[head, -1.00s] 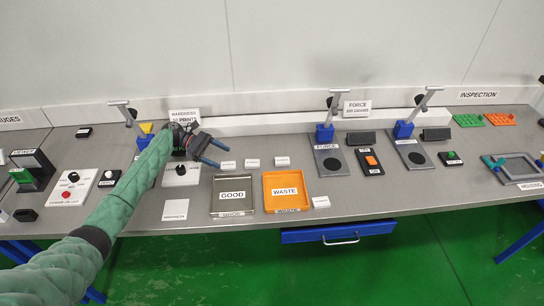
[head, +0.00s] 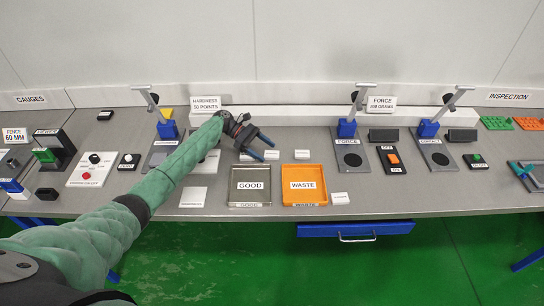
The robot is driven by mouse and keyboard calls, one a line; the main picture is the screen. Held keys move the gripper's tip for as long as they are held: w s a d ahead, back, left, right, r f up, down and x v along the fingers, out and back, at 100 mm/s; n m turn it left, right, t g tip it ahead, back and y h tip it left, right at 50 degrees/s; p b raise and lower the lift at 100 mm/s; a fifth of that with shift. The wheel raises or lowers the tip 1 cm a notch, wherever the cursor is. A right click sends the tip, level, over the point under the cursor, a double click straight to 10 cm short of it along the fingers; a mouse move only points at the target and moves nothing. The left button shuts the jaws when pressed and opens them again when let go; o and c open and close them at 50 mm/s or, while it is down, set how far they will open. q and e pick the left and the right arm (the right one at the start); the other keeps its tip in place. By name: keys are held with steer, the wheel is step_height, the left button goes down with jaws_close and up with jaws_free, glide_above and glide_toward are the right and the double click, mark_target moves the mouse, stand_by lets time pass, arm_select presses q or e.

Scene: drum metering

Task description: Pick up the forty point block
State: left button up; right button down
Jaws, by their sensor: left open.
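Small white pieces lie in a row behind the trays: a left one (head: 246,157), a middle one (head: 272,154) and a right one (head: 302,154). Their markings are too small to read, so I cannot tell which is the forty point block. My left gripper (head: 265,149) is open, its two blue fingers pointing right and toward the front edge. It appears over the left and middle pieces and partly covers them; I cannot tell its height or whether it touches them. My right gripper is not in view.
The GOOD tray (head: 250,204) and orange WASTE tray (head: 304,205) stand in front of the pieces. A sign reading HARDNESS 50 POINTS (head: 206,103) stands behind my arm. Force stations with a blue-based post (head: 346,129) are to the right. A white plate (head: 193,197) lies left of the trays.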

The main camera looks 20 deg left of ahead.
arm_select(q)
steer(key=shift+s+d+f, duration=0.1)
steer(key=shift+d+f, duration=0.2)
steer(key=shift+d, duration=0.2)
steer(key=shift+c, duration=0.2)
steer(key=c, duration=1.2)
